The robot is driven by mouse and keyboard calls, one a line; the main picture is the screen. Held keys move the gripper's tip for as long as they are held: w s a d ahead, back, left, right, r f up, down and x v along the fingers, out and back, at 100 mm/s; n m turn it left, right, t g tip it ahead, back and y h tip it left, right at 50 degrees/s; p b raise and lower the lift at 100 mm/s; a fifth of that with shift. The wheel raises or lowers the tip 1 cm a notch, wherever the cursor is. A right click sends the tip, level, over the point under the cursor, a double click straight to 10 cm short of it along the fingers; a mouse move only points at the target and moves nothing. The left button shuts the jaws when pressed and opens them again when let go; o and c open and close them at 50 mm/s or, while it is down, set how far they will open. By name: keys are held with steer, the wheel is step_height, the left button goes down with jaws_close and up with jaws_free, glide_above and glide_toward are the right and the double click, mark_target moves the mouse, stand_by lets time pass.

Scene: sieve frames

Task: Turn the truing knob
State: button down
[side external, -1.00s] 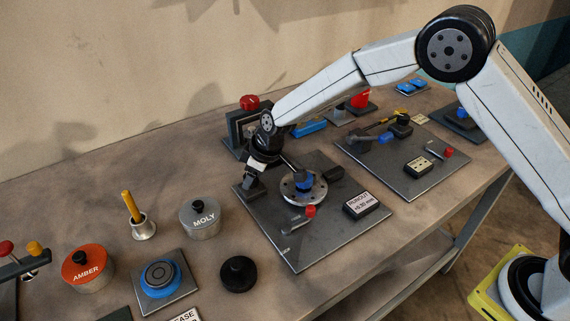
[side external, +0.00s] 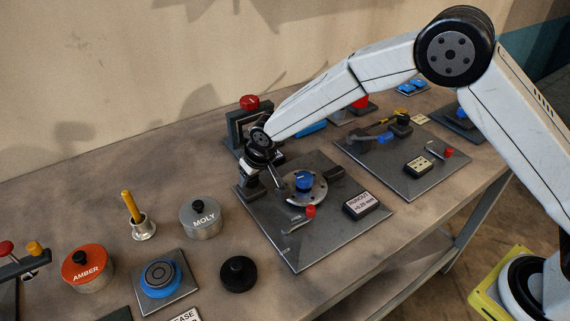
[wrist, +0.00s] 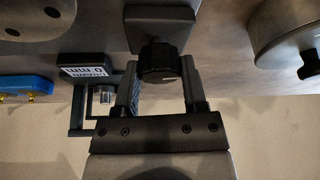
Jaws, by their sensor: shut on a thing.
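The truing knob (wrist: 160,64) is black with a white mark and sits on a dark block (wrist: 160,25) in the wrist view. My gripper (wrist: 161,72) has one finger on each side of it and is shut on it. In the side external view my gripper (side external: 256,180) is at the left edge of a dark plate (side external: 300,250), where my wrist and fingers hide the knob. A grey disc (side external: 318,195) with a blue hub (side external: 305,180) sits on the plate. A small runout display (side external: 361,205) stands at the plate's right; its small text seems to read +0.25 mm.
A red-topped dark frame (side external: 250,103) stands close behind my wrist. A red-tipped lever (side external: 310,211) is at the plate's front. The MOLY tin (side external: 200,218) and a black knob-like piece (side external: 239,273) stand left of the plate. A second plate (side external: 425,177) lies right.

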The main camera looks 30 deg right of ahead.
steer(key=shift+a+m+h, duration=0.1)
steer(key=shift+m+h, duration=0.8)
steer(key=shift+m, duration=1.6)
steer(key=shift+a+m+g+h, duration=0.1)
steer(key=shift+m+g+h, duration=0.3)
steer(key=shift+m, duration=0.9)
steer(key=shift+m+g+h, duration=0.2)
steer(key=shift+m+h, duration=0.3)
steer(key=shift+m, duration=0.8)
steer(key=shift+c, duration=0.7)
jaws_free()
steer(key=shift+r, duration=0.1)
steer(key=v, duration=0.7)
steer(key=shift+r, duration=0.25)
steer(key=shift+s, duration=0.1)
